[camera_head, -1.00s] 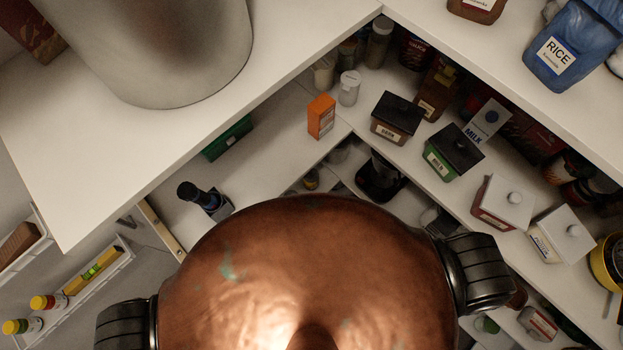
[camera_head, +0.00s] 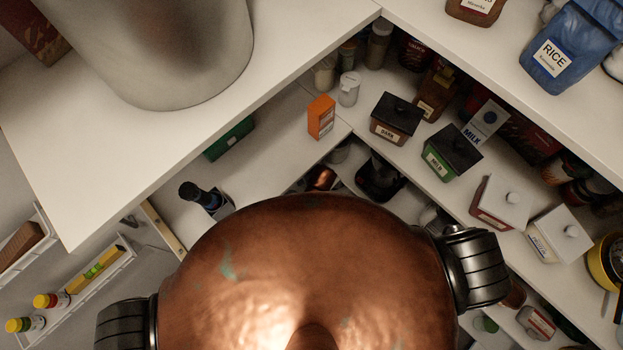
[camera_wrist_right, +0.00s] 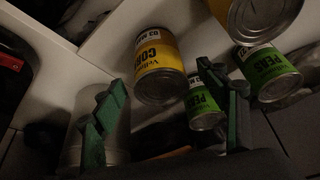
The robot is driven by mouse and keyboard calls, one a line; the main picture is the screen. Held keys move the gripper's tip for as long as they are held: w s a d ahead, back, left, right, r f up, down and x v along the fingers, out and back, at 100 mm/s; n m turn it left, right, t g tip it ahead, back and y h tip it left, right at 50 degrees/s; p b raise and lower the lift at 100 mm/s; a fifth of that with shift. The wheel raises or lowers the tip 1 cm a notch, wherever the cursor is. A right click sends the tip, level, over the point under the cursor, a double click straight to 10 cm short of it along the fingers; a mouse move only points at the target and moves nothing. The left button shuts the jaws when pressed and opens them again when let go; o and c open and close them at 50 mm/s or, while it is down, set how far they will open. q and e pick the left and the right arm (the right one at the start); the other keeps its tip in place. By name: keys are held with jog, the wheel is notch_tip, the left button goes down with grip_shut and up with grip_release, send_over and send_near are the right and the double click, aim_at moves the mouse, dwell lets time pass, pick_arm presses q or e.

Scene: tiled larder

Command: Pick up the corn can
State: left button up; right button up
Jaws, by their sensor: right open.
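The corn can (camera_wrist_right: 160,72) is yellow with a white band, and its label lettering shows in the right wrist view. It appears tilted in that view, with its metal end toward the camera. My right gripper (camera_wrist_right: 163,82) is open, its two green fingers on either side of the can's line in the picture. The can appears ahead of the fingertips, and no contact shows. I cannot make out the corn can in the head view. My left gripper is in neither view.
Green peas cans (camera_wrist_right: 206,108) (camera_wrist_right: 268,76) stand right of the corn can, one partly behind the right finger. Another yellow can (camera_wrist_right: 264,14) is at the upper right. In the head view, shelves hold a milk carton (camera_head: 484,122), tins and an orange box (camera_head: 321,117).

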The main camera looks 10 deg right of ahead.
jog(key=x, duration=0.4)
jog(key=shift+s+f, duration=0.15)
jog(key=shift+c, duration=0.4)
jog(key=c, duration=1.5)
